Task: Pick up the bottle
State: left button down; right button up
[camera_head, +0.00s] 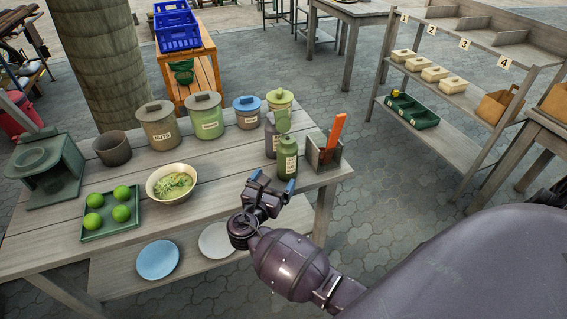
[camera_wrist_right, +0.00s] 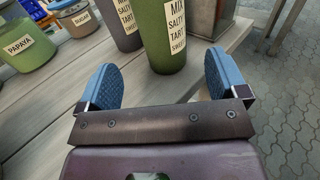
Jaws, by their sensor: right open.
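A green bottle (camera_head: 287,158) with a pale label stands upright near the right end of the wooden table, and a darker purple-grey bottle (camera_head: 271,135) stands just behind it. In the right wrist view the green bottle (camera_wrist_right: 172,38) stands ahead of the fingertips, with its label reading MIX SALTY TART SWEET; its top is out of that frame. The dark bottle (camera_wrist_right: 124,22) shows to its left. My right gripper (camera_head: 272,183) is open and empty at the table's front edge, its blue finger pads (camera_wrist_right: 160,85) apart and short of the green bottle. My left gripper is not in view.
A metal holder (camera_head: 324,158) with an orange-handled tool stands right of the bottles. Labelled canisters (camera_head: 204,116) line the table's back. A bowl of shredded food (camera_head: 171,184) and a green tray of limes (camera_head: 110,222) sit left. Plates (camera_head: 157,260) lie on the lower shelf.

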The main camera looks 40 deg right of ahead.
aim_at(283, 166)
jog(key=b+x, duration=0.1)
jog(key=x, duration=0.7)
jog(key=shift+w+d, duration=0.15)
jog(key=shift+d, duration=0.2)
jog(key=c, duration=0.9)
jog(key=shift+r, duration=0.1)
jog(key=shift+c, duration=0.8)
jog(key=shift+r, duration=0.1)
